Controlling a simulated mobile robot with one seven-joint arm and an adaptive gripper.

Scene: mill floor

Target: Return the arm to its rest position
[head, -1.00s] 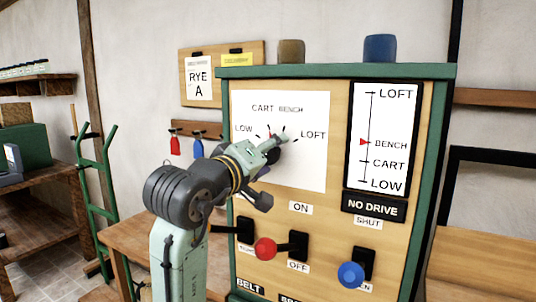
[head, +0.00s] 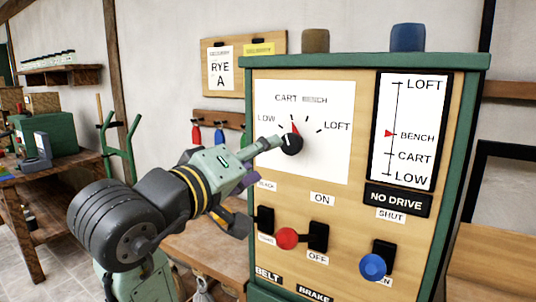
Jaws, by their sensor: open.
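My arm reaches in from the lower left of the head view. My gripper (head: 256,186) is open, its fingers spread in front of the left edge of the control panel (head: 345,232). The upper finger lies close to the black dial knob (head: 292,145) in the picture; I cannot tell whether they touch. Nothing shows held between the fingers. The scale's red marker (head: 389,133) is at BENCH, above a NO DRIVE sign (head: 397,199).
A red-knobbed lever (head: 286,238) and a blue-knobbed lever (head: 373,266) stick out of the panel below the gripper. Behind are a wooden table (head: 215,250), a green hand truck (head: 122,150) and a rack of coloured tags (head: 219,134). Open floor shows at lower left.

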